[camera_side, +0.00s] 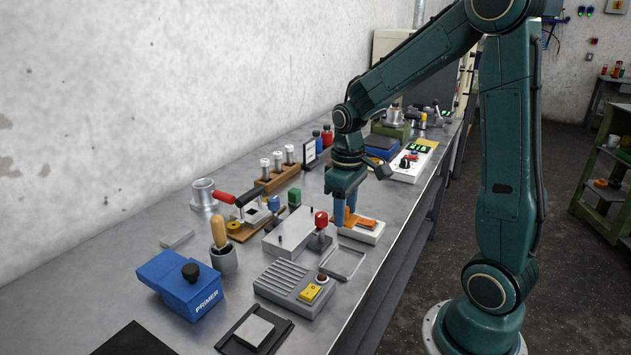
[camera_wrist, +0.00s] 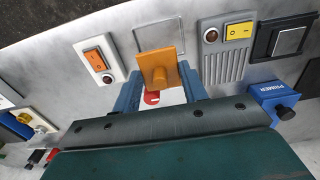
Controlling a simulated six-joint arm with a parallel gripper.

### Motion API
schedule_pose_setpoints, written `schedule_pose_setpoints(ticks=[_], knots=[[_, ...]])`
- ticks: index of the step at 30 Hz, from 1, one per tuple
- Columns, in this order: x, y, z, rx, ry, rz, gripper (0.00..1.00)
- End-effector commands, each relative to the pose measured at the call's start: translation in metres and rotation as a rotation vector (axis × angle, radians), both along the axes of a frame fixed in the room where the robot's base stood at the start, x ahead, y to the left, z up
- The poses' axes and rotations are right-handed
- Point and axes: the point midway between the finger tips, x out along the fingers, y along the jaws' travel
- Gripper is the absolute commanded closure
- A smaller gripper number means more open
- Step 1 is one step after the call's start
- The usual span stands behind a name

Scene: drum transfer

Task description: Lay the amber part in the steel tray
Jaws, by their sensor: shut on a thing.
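In the side view only a small orange bit of the part (camera_side: 351,217) shows beside the fingers, next to the white switch box. The steel tray (camera_side: 356,273) is a shallow, thin-rimmed square, in front of and below my gripper in the side view. It looks empty. Whether the part touches anything below is unclear.
The white box with an orange rocker (camera_side: 367,233) stands close beside my fingers. A grey ribbed box with a yellow switch (camera_side: 283,283) stands next to the tray. The bench edge runs close by.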

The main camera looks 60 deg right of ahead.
Motion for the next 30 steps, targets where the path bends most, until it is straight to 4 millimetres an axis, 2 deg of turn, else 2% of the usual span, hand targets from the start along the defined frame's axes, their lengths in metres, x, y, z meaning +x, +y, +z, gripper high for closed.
schedule_pose_setpoints(ticks=[6,12,16,25,30], knots=[[-0.001,0.001,-0.042,0.002,0.006,0.000,0.79],[0.000,0.000,-0.070,0.001,0.003,-0.001,0.79],[0.000,0.000,-0.079,0.000,0.000,-0.001,0.79],[0.000,0.000,-0.083,0.000,0.000,-0.001,0.79],[0.000,0.000,-0.097,0.001,0.002,-0.001,0.79]])
